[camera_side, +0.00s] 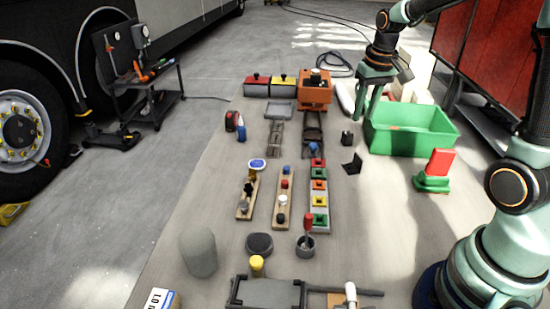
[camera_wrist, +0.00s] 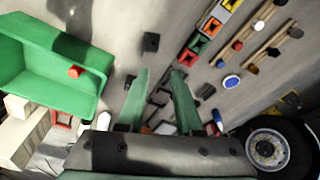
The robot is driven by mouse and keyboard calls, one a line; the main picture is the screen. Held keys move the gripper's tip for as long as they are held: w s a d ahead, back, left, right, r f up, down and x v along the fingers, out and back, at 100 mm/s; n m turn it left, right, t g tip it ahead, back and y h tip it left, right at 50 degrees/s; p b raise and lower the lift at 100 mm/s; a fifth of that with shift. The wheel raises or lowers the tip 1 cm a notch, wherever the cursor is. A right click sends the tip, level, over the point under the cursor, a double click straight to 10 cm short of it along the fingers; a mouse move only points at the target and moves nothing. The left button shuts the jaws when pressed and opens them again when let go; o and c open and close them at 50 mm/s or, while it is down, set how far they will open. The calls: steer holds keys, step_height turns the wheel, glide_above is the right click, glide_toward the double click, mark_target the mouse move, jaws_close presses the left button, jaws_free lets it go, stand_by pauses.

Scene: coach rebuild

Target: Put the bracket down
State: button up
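A small black L-shaped piece, which looks like the bracket (camera_side: 352,164), rests on the grey surface between the strip of coloured blocks and the green crate. A dark piece in the wrist view (camera_wrist: 150,42) seems to be the same one, lying apart from the fingers. My gripper (camera_side: 366,112) is above the surface beyond the bracket, at the left edge of the crate, with fingers pointing down. In the wrist view, my gripper (camera_wrist: 161,85) has its two green fingers spread, and I see nothing held between them.
The green crate (camera_side: 410,143) stands close on the right. A small black block (camera_side: 347,138) sits just behind the bracket. A red and green piece (camera_side: 434,172) is at right. The coloured block strip (camera_side: 318,197) runs at left. Bare surface lies in front of the bracket.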

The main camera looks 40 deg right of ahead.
steer(key=s+a+r+n+t, duration=0.2)
steer(key=s+a+r, duration=0.1)
steer(key=s+a, duration=0.2)
steer(key=s+a+r+n+t, duration=0.2)
steer(key=s+a, duration=0.3)
steer(key=a, duration=0.4)
steer(key=shift+a+r+y, duration=0.3)
steer(key=shift+r, duration=0.2)
